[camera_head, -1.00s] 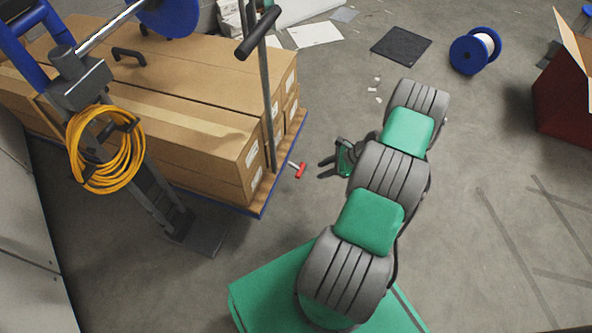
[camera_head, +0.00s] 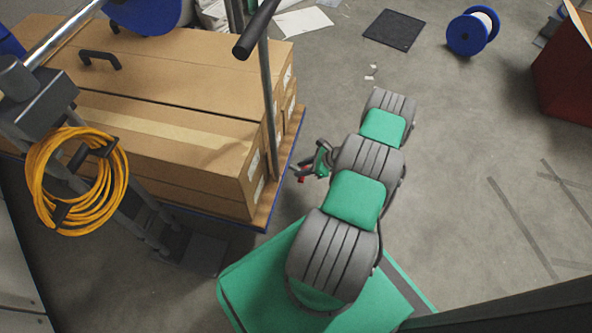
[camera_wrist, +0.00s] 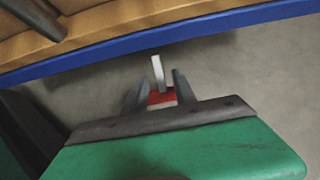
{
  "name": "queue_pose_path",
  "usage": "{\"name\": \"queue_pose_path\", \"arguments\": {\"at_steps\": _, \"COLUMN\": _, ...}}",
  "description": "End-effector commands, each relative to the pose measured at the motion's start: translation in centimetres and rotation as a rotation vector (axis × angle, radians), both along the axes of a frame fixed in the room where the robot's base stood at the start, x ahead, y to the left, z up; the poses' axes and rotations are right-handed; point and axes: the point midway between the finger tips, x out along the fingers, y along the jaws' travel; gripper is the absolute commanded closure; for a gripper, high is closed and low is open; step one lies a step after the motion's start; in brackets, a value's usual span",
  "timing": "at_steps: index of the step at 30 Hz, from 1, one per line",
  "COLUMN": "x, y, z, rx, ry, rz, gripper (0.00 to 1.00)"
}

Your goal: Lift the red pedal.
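In the head view the red pedal (camera_head: 302,179) is small and partly covered by my gripper (camera_head: 299,172), beside the cart's right edge. The fingers look apart, with gaps beside the pedal. I cannot tell whether they touch it.
Long cardboard boxes (camera_head: 185,118) lie on the blue-edged cart (camera_head: 283,178), close to my gripper. A vertical pole (camera_head: 268,95) stands at the cart's near end. A coil of yellow cable (camera_head: 48,205) hangs at left. The floor right of my arm is mostly clear.

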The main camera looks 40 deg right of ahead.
Motion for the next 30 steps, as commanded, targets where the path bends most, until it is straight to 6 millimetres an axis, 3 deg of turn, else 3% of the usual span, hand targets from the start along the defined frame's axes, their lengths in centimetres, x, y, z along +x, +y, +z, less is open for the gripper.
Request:
{"name": "queue_pose_path", "arguments": {"at_steps": 1, "x": 0.5, "y": 0.5, "z": -1.1, "rx": 0.001, "ry": 0.000, "rz": 0.004, "gripper": 0.67}}
{"name": "queue_pose_path", "arguments": {"at_steps": 4, "x": 1.2, "y": 1.0, "z": -1.8, "rx": 0.000, "ry": 0.000, "rz": 0.001, "gripper": 0.67}}
{"name": "queue_pose_path", "arguments": {"at_steps": 13, "x": 1.5, "y": 1.4, "z": -1.9, "rx": 0.000, "ry": 0.000, "rz": 0.003, "gripper": 0.67}}
{"name": "queue_pose_path", "arguments": {"at_steps": 25, "x": 1.6, "y": 1.5, "z": -1.9, "rx": 0.001, "ry": 0.000, "rz": 0.005, "gripper": 0.99}}
{"name": "queue_pose_path", "arguments": {"at_steps": 30, "x": 1.6, "y": 1.5, "z": -1.9, "rx": 0.001, "ry": 0.000, "rz": 0.005, "gripper": 1.00}}
